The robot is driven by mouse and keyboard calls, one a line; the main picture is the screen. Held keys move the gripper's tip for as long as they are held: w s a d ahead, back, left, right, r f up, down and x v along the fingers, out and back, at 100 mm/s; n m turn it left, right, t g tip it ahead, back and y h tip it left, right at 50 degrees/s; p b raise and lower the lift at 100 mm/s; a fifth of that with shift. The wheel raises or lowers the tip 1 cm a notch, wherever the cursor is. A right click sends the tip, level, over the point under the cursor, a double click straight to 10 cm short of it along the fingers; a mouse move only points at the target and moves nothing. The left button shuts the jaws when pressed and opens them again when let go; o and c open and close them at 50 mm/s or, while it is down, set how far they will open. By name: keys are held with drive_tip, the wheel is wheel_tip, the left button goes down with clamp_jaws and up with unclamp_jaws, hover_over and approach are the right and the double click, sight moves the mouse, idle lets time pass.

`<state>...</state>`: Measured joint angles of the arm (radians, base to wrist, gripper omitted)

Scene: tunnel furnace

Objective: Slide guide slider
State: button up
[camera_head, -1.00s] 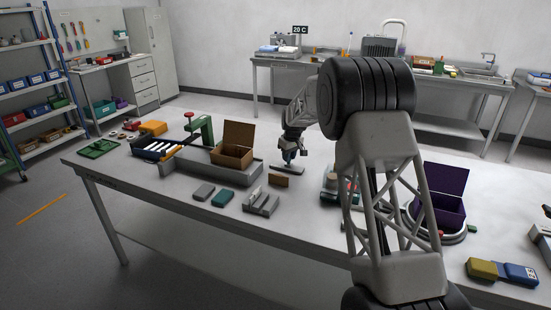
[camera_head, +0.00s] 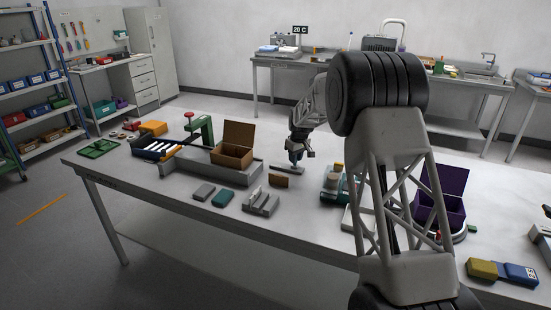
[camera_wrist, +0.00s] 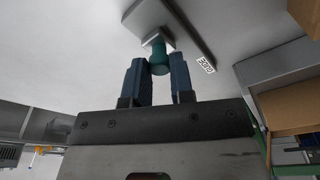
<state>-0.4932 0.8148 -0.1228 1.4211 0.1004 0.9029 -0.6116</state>
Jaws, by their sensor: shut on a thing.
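A green knob (camera_wrist: 159,58) stands on a light grey slider block (camera_wrist: 148,17) in the wrist view. A long grey guide rail (camera_wrist: 190,34) with a small "GUIDE" label (camera_wrist: 206,64) lies along the block. My gripper (camera_wrist: 159,72) is shut on the green knob, with a blue finger on each side of it. In the head view my gripper (camera_head: 296,157) is low over the table behind the small brown block. The knob and slider are too small or hidden to make out there.
An open brown box (camera_head: 233,155) and a small brown block (camera_head: 278,181) are close to my gripper. A grey slotted fixture (camera_head: 261,203) stands nearer the front. A green-grey device (camera_head: 332,187) and an open purple box (camera_head: 437,207) are to the right.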

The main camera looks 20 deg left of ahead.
sight(298, 166)
drive_tip(key=shift+d, duration=0.5)
idle(0.6)
drive_tip(key=o, duration=1.6)
drive_tip(key=shift+o, duration=0.2)
drive_tip(key=shift+r, duration=0.15)
wheel_tip(298, 166, up, 7)
